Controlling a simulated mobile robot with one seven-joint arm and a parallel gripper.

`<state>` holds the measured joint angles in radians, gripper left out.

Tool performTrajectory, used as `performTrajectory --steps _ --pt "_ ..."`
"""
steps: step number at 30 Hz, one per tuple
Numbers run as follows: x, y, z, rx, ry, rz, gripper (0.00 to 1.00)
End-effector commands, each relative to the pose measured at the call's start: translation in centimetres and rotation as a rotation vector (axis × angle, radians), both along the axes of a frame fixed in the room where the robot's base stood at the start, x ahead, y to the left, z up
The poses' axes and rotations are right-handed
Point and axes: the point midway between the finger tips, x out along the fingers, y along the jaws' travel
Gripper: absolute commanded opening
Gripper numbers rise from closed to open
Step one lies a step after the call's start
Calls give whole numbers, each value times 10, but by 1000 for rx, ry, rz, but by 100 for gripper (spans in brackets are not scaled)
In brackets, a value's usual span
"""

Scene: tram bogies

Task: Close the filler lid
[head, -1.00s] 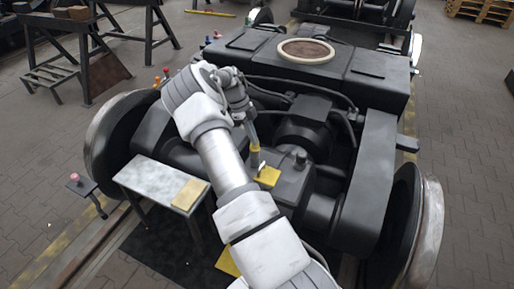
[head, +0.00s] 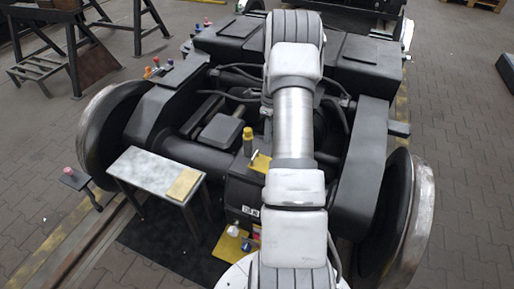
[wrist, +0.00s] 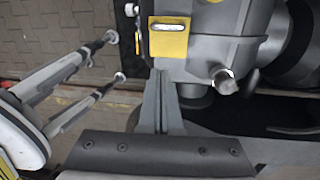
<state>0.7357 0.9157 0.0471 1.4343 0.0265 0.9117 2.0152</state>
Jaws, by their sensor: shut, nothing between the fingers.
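A yellow square plate (head: 260,162), which looks like the filler lid, shows on the dark gearbox housing (head: 240,190). My arm covers its right side, and I cannot tell its angle. In the wrist view a yellow piece with a pale upper part (wrist: 169,40) shows on the grey housing (wrist: 205,55); I cannot tell if it is the same plate. My gripper (wrist: 160,78) is shut and empty, its fingertips just below that yellow piece in the picture; contact cannot be judged. In the head view my gripper is hidden behind the arm.
A yellow-topped post (head: 248,138) stands beside the plate. A small table (head: 150,172) with a yellow pad (head: 184,184) stands at left. A metal-ended fitting (wrist: 225,83) juts from the housing.

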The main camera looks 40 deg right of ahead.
Motion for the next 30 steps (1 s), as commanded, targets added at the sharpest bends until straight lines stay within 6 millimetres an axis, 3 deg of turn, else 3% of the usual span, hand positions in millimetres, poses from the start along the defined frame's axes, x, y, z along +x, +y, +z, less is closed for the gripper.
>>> performTrajectory --steps 10,16,20,30 --pt "-1 2 41 -2 -243 45 0" --pt "2 4 47 -12 -284 61 0" --pt "6 7 33 -9 -283 62 0" --pt "21 15 -37 -8 -283 61 0"
